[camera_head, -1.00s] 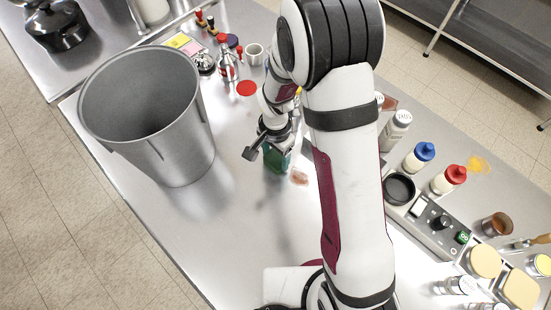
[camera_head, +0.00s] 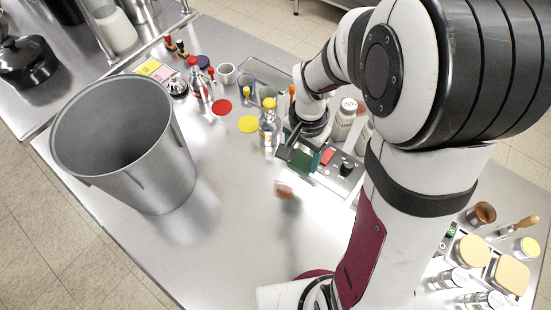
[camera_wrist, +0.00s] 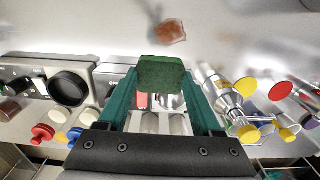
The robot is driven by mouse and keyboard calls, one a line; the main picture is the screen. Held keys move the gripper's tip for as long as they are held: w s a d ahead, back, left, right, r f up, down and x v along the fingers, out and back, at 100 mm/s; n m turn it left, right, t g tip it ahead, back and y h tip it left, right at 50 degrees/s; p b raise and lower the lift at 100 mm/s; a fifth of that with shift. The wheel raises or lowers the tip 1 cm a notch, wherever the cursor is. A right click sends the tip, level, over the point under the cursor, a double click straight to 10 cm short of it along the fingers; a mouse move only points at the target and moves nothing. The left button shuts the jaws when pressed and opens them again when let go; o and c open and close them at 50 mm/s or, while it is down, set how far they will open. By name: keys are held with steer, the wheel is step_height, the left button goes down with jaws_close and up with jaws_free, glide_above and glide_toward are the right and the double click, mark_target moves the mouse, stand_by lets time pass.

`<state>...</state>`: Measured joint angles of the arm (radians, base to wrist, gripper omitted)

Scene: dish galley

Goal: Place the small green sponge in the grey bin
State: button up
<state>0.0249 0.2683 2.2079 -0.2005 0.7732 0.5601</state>
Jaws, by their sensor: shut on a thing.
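The small green sponge (camera_wrist: 162,74) shows between the tips of my teal gripper fingers in the wrist view. My gripper (camera_wrist: 163,88) is shut on it. In the head view my gripper (camera_head: 303,160) is right of the table's middle, in front of a grey control box, and the sponge is hard to tell from the fingers there. The grey bin (camera_head: 165,165) stands upright at the left of the table, well to the left of my gripper. It looks empty; its bottom is in shadow.
A reddish-brown patch (camera_head: 285,191) is on the table left of my gripper. A white bottle (camera_head: 345,118) and the control box (camera_head: 340,178) are close too. The steel table between bin and gripper is mostly clear.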

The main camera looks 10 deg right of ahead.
mark_target(304, 159)
steer(key=shift+s+d+r, duration=0.2)
steer(key=shift+d+r, duration=0.15)
steer(key=shift+d, duration=0.25)
steer(key=shift+r, duration=0.4)
step_height(304, 159, up, 18)
steer(key=w+a+r+m, duration=0.1)
steer(key=w+a, duration=0.2)
steer(key=a, duration=0.5)
steer(key=w+a+m, duration=0.1)
steer(key=w+a, duration=0.2)
steer(key=a, duration=0.4)
steer(key=s+a+f+m, duration=0.1)
steer(key=s+a+m, duration=0.1)
steer(key=a, duration=1.6)
steer(key=shift+m, duration=0.3)
steer(key=f, duration=2.9)
steer(key=shift+s+a, duration=0.25)
steer(key=shift+a, duration=0.1)
steer(key=shift+f, duration=0.1)
steer(key=o, duration=1.1)
steer(key=shift+f, duration=0.1)
steer(key=shift+o, duration=0.2)
